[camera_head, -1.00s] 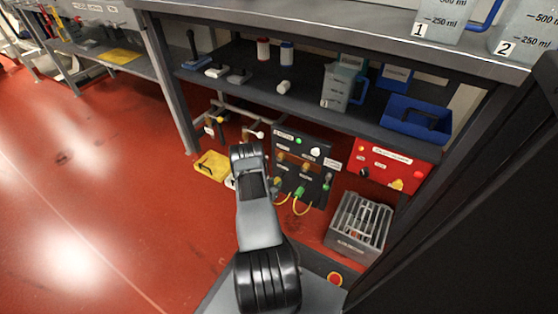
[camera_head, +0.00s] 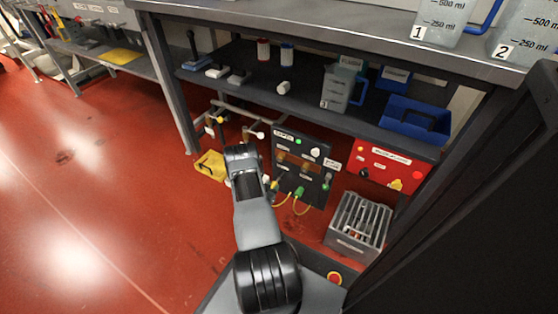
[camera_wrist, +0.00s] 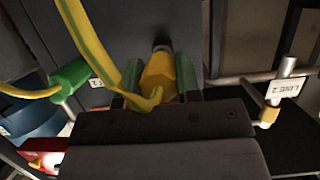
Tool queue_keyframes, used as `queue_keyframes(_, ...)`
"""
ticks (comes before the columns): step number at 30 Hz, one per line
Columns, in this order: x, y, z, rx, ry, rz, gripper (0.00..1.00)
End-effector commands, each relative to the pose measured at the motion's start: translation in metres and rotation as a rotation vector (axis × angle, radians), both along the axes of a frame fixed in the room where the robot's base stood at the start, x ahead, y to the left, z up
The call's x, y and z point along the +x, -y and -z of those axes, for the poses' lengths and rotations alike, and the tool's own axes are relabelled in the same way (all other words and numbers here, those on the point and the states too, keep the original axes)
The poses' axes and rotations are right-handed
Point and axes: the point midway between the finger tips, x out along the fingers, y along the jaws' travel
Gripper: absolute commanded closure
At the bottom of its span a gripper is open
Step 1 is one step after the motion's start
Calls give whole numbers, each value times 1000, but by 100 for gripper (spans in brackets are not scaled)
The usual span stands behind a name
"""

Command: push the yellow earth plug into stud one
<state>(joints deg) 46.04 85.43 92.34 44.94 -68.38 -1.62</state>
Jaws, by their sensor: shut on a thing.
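The yellow earth plug (camera_wrist: 158,78) is between the two green fingertips of my gripper (camera_wrist: 161,84) in the wrist view. My gripper is shut on it. A yellow-green cable (camera_wrist: 83,28) loops from the plug up to the top left. A dark round stud end (camera_wrist: 162,46) shows just beyond the plug's tip, in line with it. I cannot tell how deep the plug sits on it, or which number it bears. In the head view my arm hides most of the gripper, beside the left edge of the dark panel (camera_head: 316,178).
A green plug (camera_wrist: 72,78) with a yellow cable sits left of my gripper, by a label "2". A metal post with a label and yellow tip (camera_wrist: 270,115) stands at right. The shelf (camera_head: 300,101) overhangs the panel. A slotted grey box (camera_head: 358,226) stands right.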

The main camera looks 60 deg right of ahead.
Motion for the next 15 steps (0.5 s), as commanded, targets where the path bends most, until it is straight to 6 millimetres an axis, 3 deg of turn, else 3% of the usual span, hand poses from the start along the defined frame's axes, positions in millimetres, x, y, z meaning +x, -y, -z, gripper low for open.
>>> queue_keyframes(15,0,-14,0,1,-1,0,97)
